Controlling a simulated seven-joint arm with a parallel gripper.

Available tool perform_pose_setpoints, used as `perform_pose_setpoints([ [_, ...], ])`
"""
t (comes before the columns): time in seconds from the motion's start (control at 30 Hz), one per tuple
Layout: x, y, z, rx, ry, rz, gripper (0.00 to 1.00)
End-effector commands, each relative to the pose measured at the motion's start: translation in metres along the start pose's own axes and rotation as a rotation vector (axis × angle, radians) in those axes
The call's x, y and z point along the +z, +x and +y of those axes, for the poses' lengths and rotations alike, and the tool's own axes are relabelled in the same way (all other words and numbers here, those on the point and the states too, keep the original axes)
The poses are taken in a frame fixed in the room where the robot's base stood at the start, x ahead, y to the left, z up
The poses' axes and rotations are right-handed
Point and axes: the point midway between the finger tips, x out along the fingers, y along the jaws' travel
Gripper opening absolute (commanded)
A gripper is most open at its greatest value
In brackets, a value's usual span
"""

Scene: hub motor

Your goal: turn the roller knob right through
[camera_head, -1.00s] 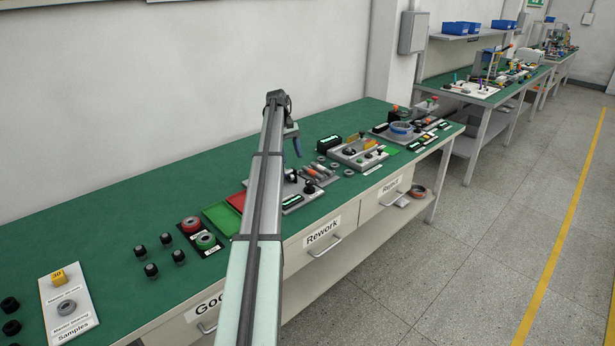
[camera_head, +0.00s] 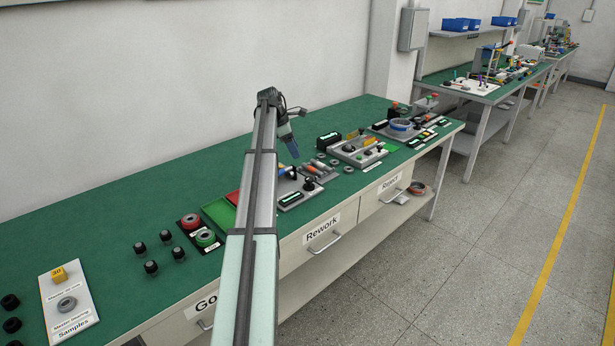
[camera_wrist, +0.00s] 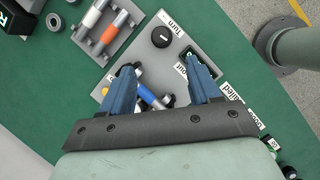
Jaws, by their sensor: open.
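The roller knob (camera_wrist: 161,38) is a round black knob with a light mark on its face, on a grey plate beside a "Turn" label in the wrist view. In the head view the black knob (camera_head: 309,184) sits on the plate's right part. My gripper (camera_wrist: 158,66) is open, with its two blue fingers apart and nothing seen held. The knob shows beyond the fingertips, apart from them. In the head view my gripper (camera_head: 293,152) hangs tilted above the plate.
A grey holder (camera_wrist: 83,37) with white and orange cylinders lies beside the plate. A grey ring (camera_wrist: 54,22) and a small display (camera_wrist: 190,66) are close by. Green and red trays (camera_head: 219,214) lie left of the plate, partly behind my arm.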

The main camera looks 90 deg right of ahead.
Motion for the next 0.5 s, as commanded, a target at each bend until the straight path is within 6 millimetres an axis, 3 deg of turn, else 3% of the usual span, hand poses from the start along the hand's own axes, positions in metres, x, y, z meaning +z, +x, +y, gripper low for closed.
perform_pose_setpoints([
  [0.27,0.000,0.018,-0.001,-0.003,-0.031,0.001,0.62],
  [0.5,0.000,0.059,-0.001,-0.004,-0.029,0.001,0.62],
])
